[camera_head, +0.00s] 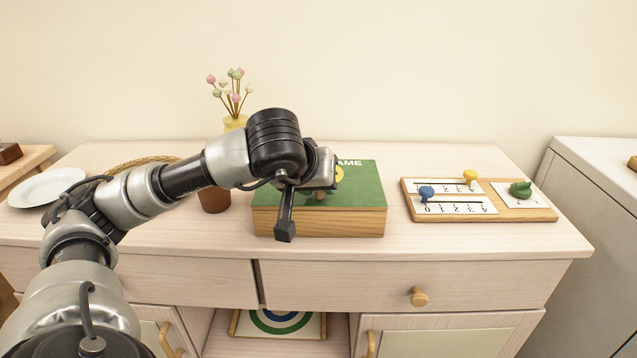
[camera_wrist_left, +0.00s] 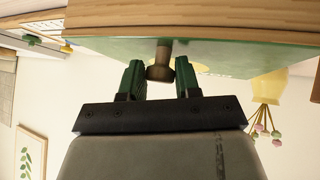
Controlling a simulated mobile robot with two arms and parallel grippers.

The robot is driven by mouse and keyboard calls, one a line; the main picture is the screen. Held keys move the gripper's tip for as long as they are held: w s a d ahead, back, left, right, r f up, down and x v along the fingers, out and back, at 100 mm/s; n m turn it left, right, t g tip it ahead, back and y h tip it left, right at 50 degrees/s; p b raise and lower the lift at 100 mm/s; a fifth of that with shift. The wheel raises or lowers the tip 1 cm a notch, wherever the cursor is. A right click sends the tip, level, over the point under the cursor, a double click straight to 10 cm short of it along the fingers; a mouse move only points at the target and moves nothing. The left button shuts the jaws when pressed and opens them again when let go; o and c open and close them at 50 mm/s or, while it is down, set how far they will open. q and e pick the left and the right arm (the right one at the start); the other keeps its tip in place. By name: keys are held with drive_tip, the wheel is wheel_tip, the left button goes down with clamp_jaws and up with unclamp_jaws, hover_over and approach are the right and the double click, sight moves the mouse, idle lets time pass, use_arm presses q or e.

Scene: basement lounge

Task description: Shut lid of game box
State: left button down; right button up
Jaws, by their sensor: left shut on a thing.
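The game box (camera_head: 340,222) stands on the cabinet top, with light wooden sides and a green lid (camera_head: 365,185) lettered "GAME". The lid looks flat on the box, though my arm hides its left part. My left gripper (camera_head: 321,188) is over the lid, its fingers partly hidden by the wrist in the head view. The upside-down left wrist view shows the green fingers (camera_wrist_left: 160,80) on either side of a brown knob (camera_wrist_left: 160,71) on the green lid. The gripper is shut on this knob. My right gripper is not in view.
A wooden board with blue, yellow and green pieces (camera_head: 480,200) lies to the right of the box. A yellow vase with flowers (camera_head: 235,122) stands behind, a brown pot (camera_head: 214,198) to the left and a white plate (camera_head: 45,187) at far left. The front right of the top is clear.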

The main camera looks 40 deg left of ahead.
use_arm(q)
drive_tip(key=shift+s+f, duration=0.1)
drive_tip(key=shift+f, duration=0.35)
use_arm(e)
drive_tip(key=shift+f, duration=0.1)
use_arm(q)
drive_tip(key=c, duration=0.8)
unclamp_jaws()
drive_tip(key=shift+d, duration=0.1)
drive_tip(key=shift+s+r, duration=0.2)
drive_tip(key=shift+r, duration=0.1)
drive_tip(key=shift+p+v, duration=1)
drive_tip(key=shift+v, duration=4.4)
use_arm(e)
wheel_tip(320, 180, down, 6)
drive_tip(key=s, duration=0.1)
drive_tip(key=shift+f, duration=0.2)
use_arm(q)
drive_tip(key=shift+w+r, duration=0.1)
drive_tip(key=shift+w, duration=0.15)
